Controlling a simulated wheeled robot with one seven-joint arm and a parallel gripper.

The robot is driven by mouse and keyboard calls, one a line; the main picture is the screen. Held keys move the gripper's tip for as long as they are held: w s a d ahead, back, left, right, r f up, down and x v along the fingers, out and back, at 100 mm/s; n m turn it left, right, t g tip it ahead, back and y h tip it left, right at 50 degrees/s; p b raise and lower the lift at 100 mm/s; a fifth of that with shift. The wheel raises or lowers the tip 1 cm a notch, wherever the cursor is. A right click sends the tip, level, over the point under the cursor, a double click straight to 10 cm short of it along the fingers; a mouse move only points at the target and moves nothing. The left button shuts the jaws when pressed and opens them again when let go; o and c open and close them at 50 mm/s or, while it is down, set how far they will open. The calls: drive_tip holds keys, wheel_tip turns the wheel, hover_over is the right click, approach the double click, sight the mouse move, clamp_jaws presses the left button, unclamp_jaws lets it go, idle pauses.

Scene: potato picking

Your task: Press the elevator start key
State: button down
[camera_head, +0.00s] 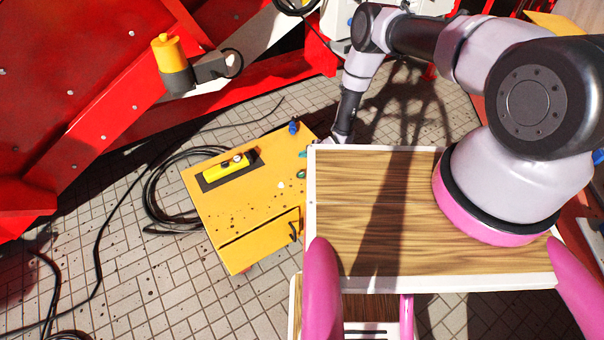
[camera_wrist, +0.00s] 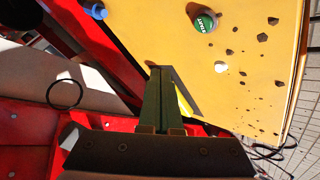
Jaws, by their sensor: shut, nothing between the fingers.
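The green round start key (camera_wrist: 206,21), with "START" lettering, is on the yellow box (camera_wrist: 260,75) near the top of the wrist view. My gripper (camera_wrist: 163,72) is shut and empty, with its fingertips below and left of the key, apart from it in the picture. In the head view the yellow box (camera_head: 235,205) stands left of my wooden-topped base. Two small green parts show at its right edge; I cannot tell which is the start key. My gripper (camera_head: 323,141) is at the box's far right corner, its tips partly hidden by my base's edge.
A blue knob (camera_head: 294,126) stands on the box near my gripper. A yellow pendant control (camera_head: 226,166) lies on the box top. Black cables (camera_head: 160,190) coil on the tiled floor to its left. Red machinery (camera_head: 80,90) fills the upper left.

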sight(303, 175)
drive_tip(key=shift+f, duration=4.4)
drive_tip(key=shift+f, duration=0.1)
drive_tip(key=shift+f, duration=0.3)
drive_tip(key=shift+f, duration=0.4)
drive_tip(key=shift+r, duration=0.85)
drive_tip(key=shift+r, duration=2.5)
